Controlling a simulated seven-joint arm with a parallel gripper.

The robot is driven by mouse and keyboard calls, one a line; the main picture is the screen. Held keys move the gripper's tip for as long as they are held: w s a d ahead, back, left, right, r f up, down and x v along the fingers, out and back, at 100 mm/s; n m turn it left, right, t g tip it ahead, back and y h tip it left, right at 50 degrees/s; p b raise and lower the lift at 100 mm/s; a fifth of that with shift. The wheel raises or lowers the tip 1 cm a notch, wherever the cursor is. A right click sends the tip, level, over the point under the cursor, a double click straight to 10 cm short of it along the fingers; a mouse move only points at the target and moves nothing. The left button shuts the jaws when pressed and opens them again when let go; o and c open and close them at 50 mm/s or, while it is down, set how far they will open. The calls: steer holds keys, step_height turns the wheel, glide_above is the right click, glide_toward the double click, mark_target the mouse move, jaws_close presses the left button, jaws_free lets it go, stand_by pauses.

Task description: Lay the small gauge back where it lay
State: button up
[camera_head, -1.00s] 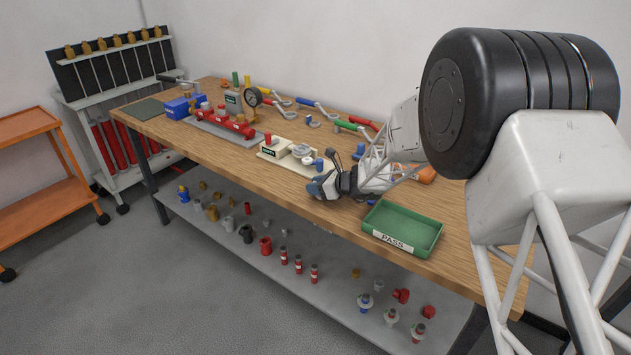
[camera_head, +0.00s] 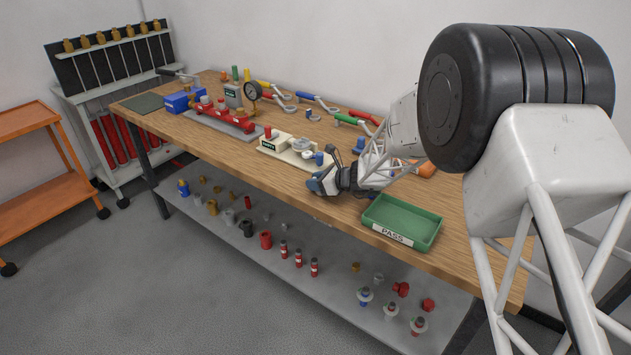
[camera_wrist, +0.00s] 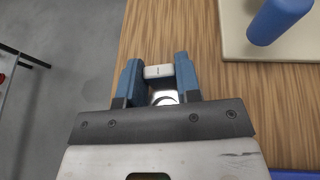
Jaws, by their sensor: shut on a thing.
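My gripper (camera_head: 324,183) is low over the front edge of the workbench, just right of the cream test board (camera_head: 283,153). In the wrist view its two blue fingers (camera_wrist: 158,78) are closed on the small gauge (camera_wrist: 158,71). The gauge's pale end shows between the fingertips, and a round, light part shows behind it near the palm. In the head view the gauge is hidden by the gripper. I cannot tell whether it touches the wood.
A blue cylinder (camera_wrist: 278,18) stands on the cream board, close to the right in the wrist view. The green PASS tray (camera_head: 403,222) is right of the gripper. A red manifold (camera_head: 226,115) with a larger dial gauge (camera_head: 254,90) lies farther left. Bare wood (camera_head: 222,150) lies along the front.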

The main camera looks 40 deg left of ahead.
steer(key=shift+f, duration=0.2)
steer(key=o, duration=1)
steer(key=shift+v, duration=3.9)
